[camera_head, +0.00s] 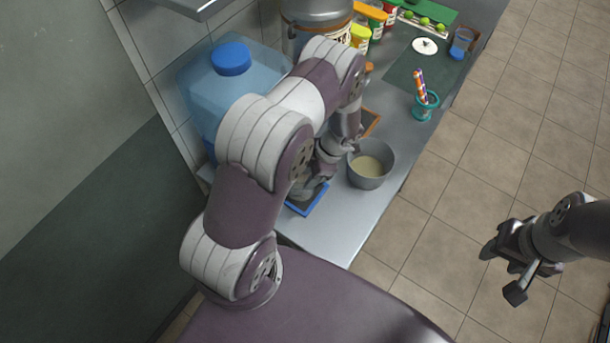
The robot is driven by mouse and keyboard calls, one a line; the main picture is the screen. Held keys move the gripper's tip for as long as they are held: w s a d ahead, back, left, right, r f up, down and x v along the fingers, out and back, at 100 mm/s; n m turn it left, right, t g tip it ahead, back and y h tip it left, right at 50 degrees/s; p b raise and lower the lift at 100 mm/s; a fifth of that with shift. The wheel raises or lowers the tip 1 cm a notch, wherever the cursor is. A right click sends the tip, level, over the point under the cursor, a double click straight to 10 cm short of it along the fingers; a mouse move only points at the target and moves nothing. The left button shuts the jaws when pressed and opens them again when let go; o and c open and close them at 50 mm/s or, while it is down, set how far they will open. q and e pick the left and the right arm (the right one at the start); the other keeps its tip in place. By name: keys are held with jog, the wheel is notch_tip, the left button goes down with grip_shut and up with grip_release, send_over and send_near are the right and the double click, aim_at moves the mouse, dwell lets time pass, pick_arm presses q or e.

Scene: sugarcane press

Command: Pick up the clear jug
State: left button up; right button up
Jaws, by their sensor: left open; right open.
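A large see-through bluish jug (205,98) with a blue cap stands against the tiled wall at the left, partly hidden by my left arm. A small clear container (461,43) with blue in it stands at the far right of the counter; I cannot tell which one is the task's jug. My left gripper (318,172) is open, low over the counter between the grey pot and a blue-edged mat (309,204). Greyish shapes over the mat are partly hidden by my wrist and unclear. My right gripper (502,272) is open and empty above the floor.
A grey pot (370,164) with pale contents stands just right of my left gripper. Behind it are a teal holder (423,106) with striped sticks, a dark green board (412,75), several colourful jars and a large metal vessel (315,14). The counter's front corner is clear.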

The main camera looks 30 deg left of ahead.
pick_arm(q)
jog(key=shift+a, duration=0.1)
grip_shut()
dwell(1.2)
